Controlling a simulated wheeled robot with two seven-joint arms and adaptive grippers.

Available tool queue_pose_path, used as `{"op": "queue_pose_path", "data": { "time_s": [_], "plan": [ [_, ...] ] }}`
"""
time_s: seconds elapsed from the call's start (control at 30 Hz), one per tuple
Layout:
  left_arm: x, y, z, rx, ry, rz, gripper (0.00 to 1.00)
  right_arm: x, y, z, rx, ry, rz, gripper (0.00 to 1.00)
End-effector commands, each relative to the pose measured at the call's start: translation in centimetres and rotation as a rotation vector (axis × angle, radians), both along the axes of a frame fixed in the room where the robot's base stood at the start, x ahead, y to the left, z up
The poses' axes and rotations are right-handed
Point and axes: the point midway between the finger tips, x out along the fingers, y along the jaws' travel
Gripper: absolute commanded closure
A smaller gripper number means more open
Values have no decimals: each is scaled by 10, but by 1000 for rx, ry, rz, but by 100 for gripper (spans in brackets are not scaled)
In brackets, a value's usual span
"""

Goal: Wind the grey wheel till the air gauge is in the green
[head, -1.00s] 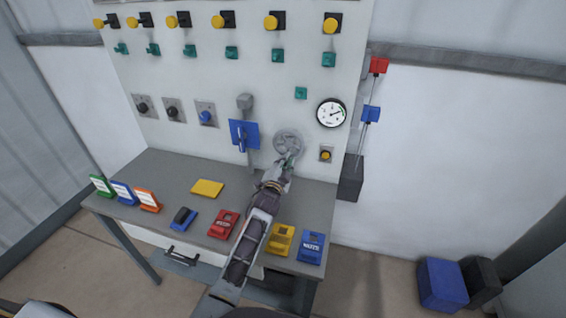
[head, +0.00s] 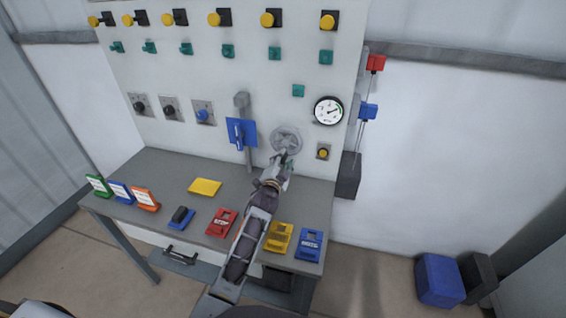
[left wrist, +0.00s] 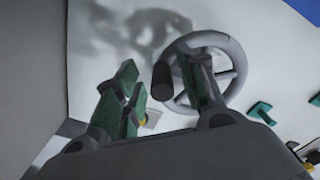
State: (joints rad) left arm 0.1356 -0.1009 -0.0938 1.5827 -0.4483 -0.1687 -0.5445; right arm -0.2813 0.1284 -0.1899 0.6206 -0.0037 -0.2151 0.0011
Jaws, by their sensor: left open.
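The grey wheel (head: 286,137) is on the white panel, above the bench's back edge. In the left wrist view the spoked wheel (left wrist: 240,62) has a dark handle knob (left wrist: 162,82) standing out from its rim. My left gripper (head: 284,159) is open, just below and in front of the wheel. In the left wrist view its green-padded fingers (left wrist: 163,88) appear on either side of the knob, one overlapping the wheel; contact cannot be told. The round air gauge (head: 328,110) is up and right of the wheel, with a green band at its right; its needle points right, slightly upward. My right gripper is not seen.
A blue-plated lever (head: 242,133) is left of the wheel, and a yellow button (head: 323,152) is to its right. The grey bench (head: 165,175) below holds several coloured blocks and cards. A rod with red and blue blocks (head: 369,111) stands at the panel's right edge.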

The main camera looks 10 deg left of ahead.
Motion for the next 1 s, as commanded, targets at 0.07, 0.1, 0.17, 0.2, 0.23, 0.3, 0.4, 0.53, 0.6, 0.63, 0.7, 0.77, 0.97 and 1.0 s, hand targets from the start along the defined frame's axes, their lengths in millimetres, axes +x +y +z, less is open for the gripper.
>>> {"op": "queue_pose_path", "data": {
  "time_s": [0.07,0.1,0.17,0.2,0.23,0.3,0.4,0.53,0.6,0.63,0.7,0.77,0.97,1.0],
  "plan": [
    [0,0,0,0,-1,0,60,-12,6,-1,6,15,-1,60],
    [-1,0,1,0,-1,0,60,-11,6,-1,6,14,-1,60],
    [-2,0,1,0,-1,0,60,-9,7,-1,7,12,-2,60],
    [-3,0,1,0,-1,0,60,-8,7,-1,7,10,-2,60],
    [-4,0,0,0,-1,0,60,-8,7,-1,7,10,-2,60],
    [-7,0,0,1,0,0,60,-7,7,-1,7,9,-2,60],
    [-13,1,0,1,-1,0,60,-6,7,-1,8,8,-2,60],
    [-24,1,0,1,-1,-1,60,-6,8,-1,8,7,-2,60],
    [-30,1,-1,1,1,-1,60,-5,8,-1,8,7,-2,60],
    [-33,1,-1,1,1,-1,60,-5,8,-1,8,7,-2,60],
    [-39,1,-1,1,1,-1,60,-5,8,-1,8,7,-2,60],
    [-44,1,0,0,0,0,60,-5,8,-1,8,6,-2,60],
    [-62,2,-1,0,1,0,60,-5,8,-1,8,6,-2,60],
    [-65,2,-1,0,1,1,60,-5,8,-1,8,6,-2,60]
  ]
}}
